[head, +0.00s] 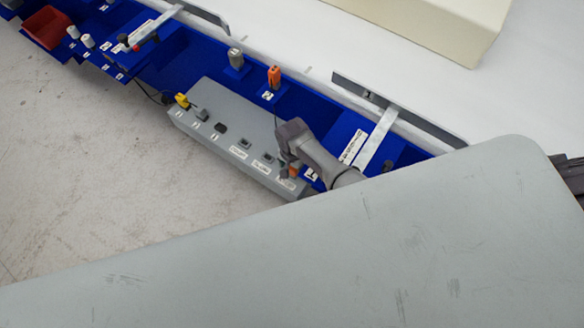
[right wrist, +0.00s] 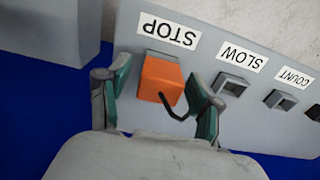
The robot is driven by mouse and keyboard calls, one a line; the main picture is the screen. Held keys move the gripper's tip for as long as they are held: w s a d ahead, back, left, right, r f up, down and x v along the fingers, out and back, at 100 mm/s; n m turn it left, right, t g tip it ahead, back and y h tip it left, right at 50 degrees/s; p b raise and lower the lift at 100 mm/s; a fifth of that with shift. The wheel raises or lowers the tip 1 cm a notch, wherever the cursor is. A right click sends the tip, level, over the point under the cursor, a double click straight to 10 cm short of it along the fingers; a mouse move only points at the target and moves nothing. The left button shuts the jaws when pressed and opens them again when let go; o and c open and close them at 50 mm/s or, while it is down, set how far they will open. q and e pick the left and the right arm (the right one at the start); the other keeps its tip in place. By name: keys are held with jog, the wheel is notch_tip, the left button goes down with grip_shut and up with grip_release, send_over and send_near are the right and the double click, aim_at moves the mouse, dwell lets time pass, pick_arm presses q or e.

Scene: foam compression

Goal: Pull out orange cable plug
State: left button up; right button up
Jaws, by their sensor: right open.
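The orange cable plug (right wrist: 158,76) sits at the STOP label of the grey control box in the right wrist view, with a short black cable curving from it. It also shows as a small orange spot (head: 293,172) in the head view, partly hidden by my right arm. My right gripper (right wrist: 160,90) is open, with one teal-padded finger on each side of the plug. A gap shows at the left finger; whether the right finger touches the plug or cable is hard to tell. My left gripper is not in view.
The grey box (head: 215,128) has sockets labelled SLOW and COUNT beside STOP, and a yellow plug (head: 182,100) at its far end. Another orange connector (head: 274,76) and a grey one (head: 236,58) stand on the blue tray (head: 330,115). A red bin (head: 46,27) is at far left.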

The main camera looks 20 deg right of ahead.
jog(key=shift+c, duration=0.3)
grip_shut()
jog(key=shift+r, duration=0.15)
jog(key=shift+r+p, duration=2.85)
jog(key=shift+p, duration=0.25)
